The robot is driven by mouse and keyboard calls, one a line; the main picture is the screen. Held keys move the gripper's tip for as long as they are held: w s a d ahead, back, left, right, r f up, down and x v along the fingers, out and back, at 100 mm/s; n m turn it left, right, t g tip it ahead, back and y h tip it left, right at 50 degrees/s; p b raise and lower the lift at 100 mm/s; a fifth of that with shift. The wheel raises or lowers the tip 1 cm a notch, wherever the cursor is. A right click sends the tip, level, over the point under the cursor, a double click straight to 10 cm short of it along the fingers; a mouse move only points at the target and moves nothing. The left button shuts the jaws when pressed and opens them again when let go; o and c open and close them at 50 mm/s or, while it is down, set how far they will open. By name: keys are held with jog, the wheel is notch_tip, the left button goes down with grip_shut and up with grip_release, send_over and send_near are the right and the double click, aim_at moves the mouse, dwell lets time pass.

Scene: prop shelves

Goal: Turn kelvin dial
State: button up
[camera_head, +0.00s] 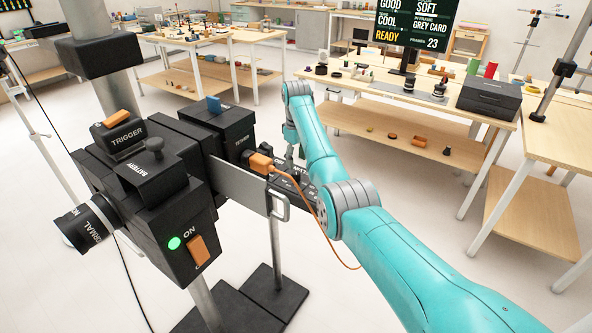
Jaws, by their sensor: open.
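No dial labelled kelvin can be made out. My teal arm reaches forward from the lower right and bends down at the wrist. My gripper (291,152) is small, open and partly hidden, just behind the black panel (292,184) with a white "NEXT" label. I cannot tell whether it touches anything there. A round knob marked "NORMAL" (90,224) sticks out at the left of the black box assembly (165,215), well apart from my gripper. The screen (417,27) at the back reads "COOL" and "READY".
The assembly carries an orange trigger switch (117,118), an orange "ON" switch (197,249) beside a green light, and an orange plug (259,163) with a cable. Wooden tables (440,145) stand behind and at the right. Floor between them is clear.

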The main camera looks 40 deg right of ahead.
aim_at(296, 172)
jog(key=shift+f, duration=2.6)
grip_shut()
